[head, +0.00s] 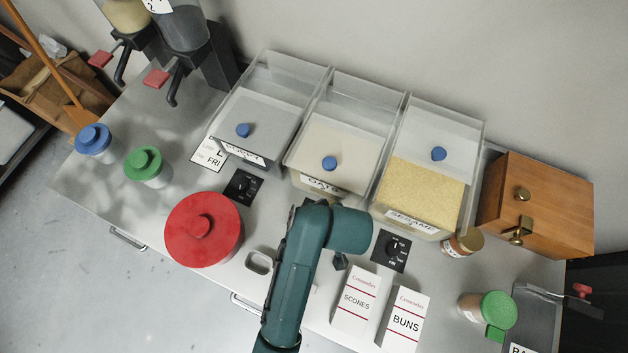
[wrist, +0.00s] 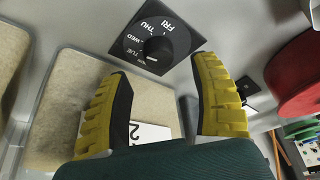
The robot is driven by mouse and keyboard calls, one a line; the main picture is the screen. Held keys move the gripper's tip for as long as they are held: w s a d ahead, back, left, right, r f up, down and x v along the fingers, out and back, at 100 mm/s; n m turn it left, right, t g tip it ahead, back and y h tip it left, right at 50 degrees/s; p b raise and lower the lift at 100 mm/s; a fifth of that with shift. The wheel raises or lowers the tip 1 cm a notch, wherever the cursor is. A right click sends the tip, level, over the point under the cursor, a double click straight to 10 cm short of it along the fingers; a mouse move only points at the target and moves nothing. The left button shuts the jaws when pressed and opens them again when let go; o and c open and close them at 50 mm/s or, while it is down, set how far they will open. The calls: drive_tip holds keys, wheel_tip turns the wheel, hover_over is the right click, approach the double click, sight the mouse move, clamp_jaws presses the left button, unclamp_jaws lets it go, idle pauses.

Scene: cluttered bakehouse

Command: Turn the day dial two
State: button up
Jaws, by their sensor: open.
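A black day dial (wrist: 156,44) shows in the wrist view, with white day words FRI, THU, WED and TUE around its knob. A white mark lies on the knob's lower side in the picture; the day it points at is unclear. My gripper (wrist: 161,72) is open, its yellow-ribbed fingers apart and empty, with the dial just beyond the gap between the tips. A white card with a 2 (wrist: 148,135) shows between the fingers, partly hidden. In the head view my arm hides most of this dial and the gripper.
Similar dials stand at the left (head: 242,186) and right (head: 391,250). Three clear bins, including oats (head: 330,182) and sesame (head: 425,225), stand behind. A red-lidded tub (head: 203,229) is left of my arm; scones (head: 355,300) and buns (head: 405,318) boxes are right.

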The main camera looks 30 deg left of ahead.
drive_tip(key=x, duration=0.5)
drive_tip(key=shift+b, duration=0.3)
drive_tip(key=shift+r, duration=0.1)
clamp_jaws()
